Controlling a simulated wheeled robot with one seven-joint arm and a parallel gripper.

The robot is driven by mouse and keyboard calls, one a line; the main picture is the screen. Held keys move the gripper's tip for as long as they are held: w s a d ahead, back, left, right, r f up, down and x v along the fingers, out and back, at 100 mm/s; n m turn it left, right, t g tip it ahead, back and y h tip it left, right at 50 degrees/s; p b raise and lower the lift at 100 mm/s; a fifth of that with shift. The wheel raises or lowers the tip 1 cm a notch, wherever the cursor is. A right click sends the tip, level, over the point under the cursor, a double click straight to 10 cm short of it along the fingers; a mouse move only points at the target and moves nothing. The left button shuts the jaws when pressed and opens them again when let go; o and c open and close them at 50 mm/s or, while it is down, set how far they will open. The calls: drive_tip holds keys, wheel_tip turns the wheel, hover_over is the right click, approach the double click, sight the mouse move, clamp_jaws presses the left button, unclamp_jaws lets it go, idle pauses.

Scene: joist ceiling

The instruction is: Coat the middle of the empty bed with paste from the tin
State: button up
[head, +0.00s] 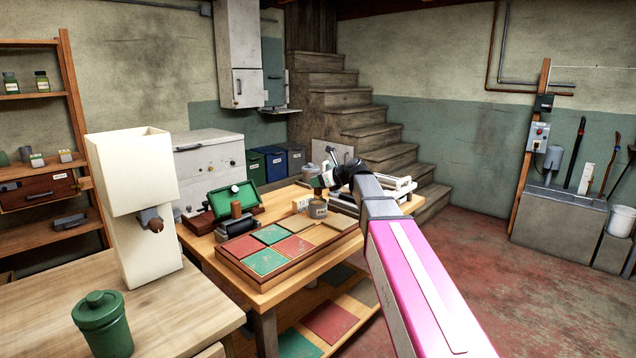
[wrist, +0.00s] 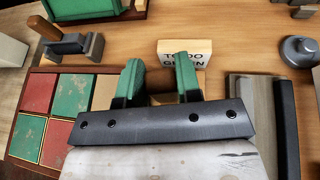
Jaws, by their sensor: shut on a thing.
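My gripper (head: 322,182) is above the work table, with its green fingers angled down. In the wrist view the fingers (wrist: 160,80) are closed around a small brownish thing, mostly hidden behind the gripper body; I cannot tell its exact shape. The wooden tray (head: 243,277) of red and green tiles lies left of the gripper. Tan beds (head: 303,223) show at its right end; I cannot tell which is empty. The wrist view shows one tan bed (wrist: 105,92).
A small sign (wrist: 185,52) reading "TO DO GREEN" stands beyond the fingers. A green open box (head: 233,197) and a block with a brown handle (head: 238,222) are behind the tray. A lidded grey pot (wrist: 300,50) is at the right. A green canister (head: 102,325) stands on the nearer bench.

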drive_tip(key=shift+f, duration=0.65)
idle(1.5)
drive_tip(key=shift+r, duration=3.5)
